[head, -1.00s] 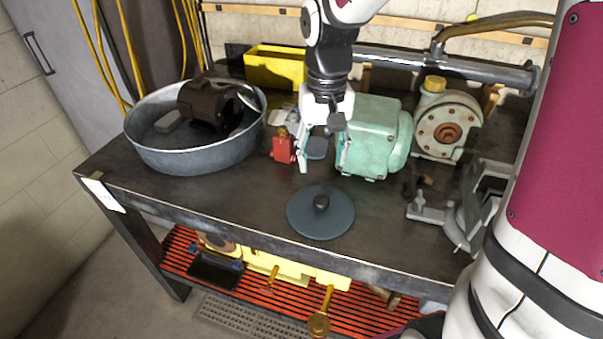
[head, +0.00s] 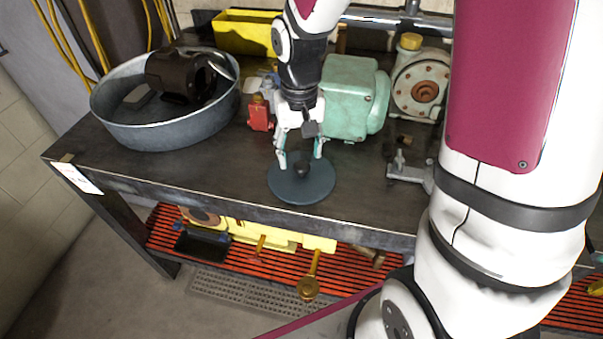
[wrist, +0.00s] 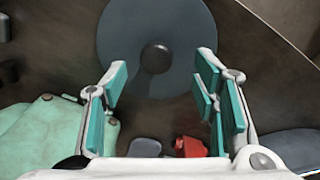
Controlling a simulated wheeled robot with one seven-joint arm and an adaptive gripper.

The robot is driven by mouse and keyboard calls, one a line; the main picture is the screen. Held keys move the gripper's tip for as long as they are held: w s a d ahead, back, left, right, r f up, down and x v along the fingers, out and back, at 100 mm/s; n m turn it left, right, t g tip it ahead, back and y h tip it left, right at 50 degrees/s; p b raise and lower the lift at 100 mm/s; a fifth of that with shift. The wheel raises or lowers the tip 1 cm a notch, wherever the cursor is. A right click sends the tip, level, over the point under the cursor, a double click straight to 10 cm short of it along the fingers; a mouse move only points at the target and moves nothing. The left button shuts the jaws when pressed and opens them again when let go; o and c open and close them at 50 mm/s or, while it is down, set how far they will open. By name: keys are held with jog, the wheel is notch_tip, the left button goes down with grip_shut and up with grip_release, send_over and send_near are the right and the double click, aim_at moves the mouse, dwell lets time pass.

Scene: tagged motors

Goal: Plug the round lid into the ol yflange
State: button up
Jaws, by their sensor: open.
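The round lid (head: 285,187) is a flat dark blue-grey disc with a black knob (head: 303,168), lying flat near the table's front edge. My gripper (head: 300,160) is open and empty, just above and slightly behind the knob. In the wrist view, the lid (wrist: 150,22) lies beyond the fingertips (wrist: 162,72), its knob nearly centred between them. A cream motor (head: 421,85) with a round front flange (head: 425,92) and yellow cap stands at the back right. A dark brown motor (head: 172,75) with an open round end lies in the tub. I cannot tell which flange is oily.
A grey metal tub (head: 150,137) stands at the left. A green motor (head: 347,103) and small red part (head: 260,115) stand behind my gripper. A grey clamp-like part (head: 405,172) lies right. The table (head: 200,175) is bare left of the lid.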

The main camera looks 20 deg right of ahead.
aim_at(302, 164)
jog(key=shift+d+f, duration=0.15)
jog(key=shift+f, duration=1.15)
jog(key=shift+d+f, duration=0.1)
jog(key=shift+f, duration=1.2)
jog(key=c, duration=1.2)
